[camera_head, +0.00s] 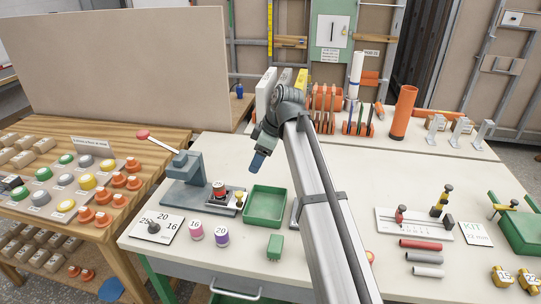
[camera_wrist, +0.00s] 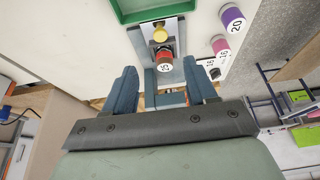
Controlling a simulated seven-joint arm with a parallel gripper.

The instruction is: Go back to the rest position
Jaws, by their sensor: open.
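My gripper (camera_head: 258,160) hangs in the air above the table, behind the green tray and to the right of the grey lever press. In the wrist view my gripper (camera_wrist: 162,88) has its two blue-grey fingers apart, with nothing held between them. Beyond the fingers is the press fixture, with a red and black piece (camera_wrist: 165,62) marked by a white label and a yellow knob (camera_wrist: 160,34). My arm rises from the bottom of the head view and bends at the top.
The grey press (camera_head: 184,168) with a pink-tipped lever stands on the white table. Near it are the green tray (camera_head: 281,222), a pink cylinder (camera_head: 196,230), a purple cylinder (camera_head: 221,235) and a small green block (camera_head: 275,247). An orange tube (camera_head: 403,112) stands at the back right.

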